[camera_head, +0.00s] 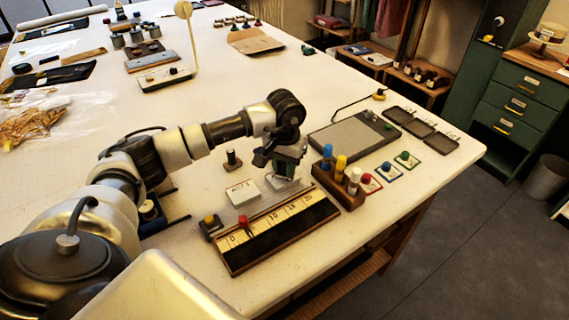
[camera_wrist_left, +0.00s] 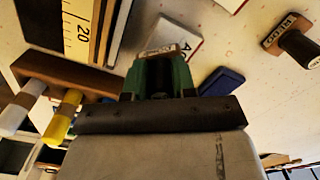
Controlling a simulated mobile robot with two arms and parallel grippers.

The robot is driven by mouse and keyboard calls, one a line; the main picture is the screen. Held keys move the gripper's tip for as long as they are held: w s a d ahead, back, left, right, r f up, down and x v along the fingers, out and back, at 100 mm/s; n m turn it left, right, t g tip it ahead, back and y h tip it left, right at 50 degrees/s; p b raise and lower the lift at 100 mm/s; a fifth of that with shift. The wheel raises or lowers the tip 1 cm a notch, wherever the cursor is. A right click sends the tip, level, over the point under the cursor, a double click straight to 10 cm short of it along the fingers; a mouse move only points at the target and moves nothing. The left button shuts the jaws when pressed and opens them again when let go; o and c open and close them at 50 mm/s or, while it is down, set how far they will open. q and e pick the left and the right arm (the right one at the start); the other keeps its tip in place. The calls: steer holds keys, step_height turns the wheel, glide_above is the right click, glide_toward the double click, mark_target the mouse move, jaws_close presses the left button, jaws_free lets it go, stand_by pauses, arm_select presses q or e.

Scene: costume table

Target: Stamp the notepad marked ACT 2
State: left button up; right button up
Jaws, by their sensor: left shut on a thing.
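My left gripper (camera_head: 286,168) points down over the table and is shut on a small stamp (camera_wrist_left: 160,51), whose wooden end with dark lettering shows between the green fingers in the wrist view. A white notepad (camera_head: 242,193) with a number I cannot read surely lies left of the gripper. Another white notepad (camera_head: 284,183) lies beneath the gripper, partly covered; in the wrist view a notepad (camera_wrist_left: 186,42) shows the letters "AC", the rest hidden. A dark-handled stamp (camera_head: 233,159) stands behind the notepads; it also shows in the wrist view (camera_wrist_left: 298,44). My right gripper is not in view.
A ruler tray (camera_head: 275,232) lies in front of the notepads. A wooden rack (camera_head: 338,185) with colored cylinders stands close right of the gripper. A grey board (camera_head: 352,138) and several small colored pieces lie farther right.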

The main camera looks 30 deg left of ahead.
arm_select(q)
steer(key=shift+f+b, duration=0.35)
stand_by(0.6)
steer(key=shift+s+f+b, duration=0.1)
steer(key=shift+f+b, duration=0.25)
steer(key=shift+b, duration=0.1)
stand_by(1.6)
steer(key=shift+r, duration=0.1)
steer(key=shift+r+p, duration=0.5)
steer(key=shift+r, duration=0.35)
steer(key=shift+r+p, duration=1.2)
steer(key=shift+r, duration=1.5)
steer(key=shift+d, duration=0.1)
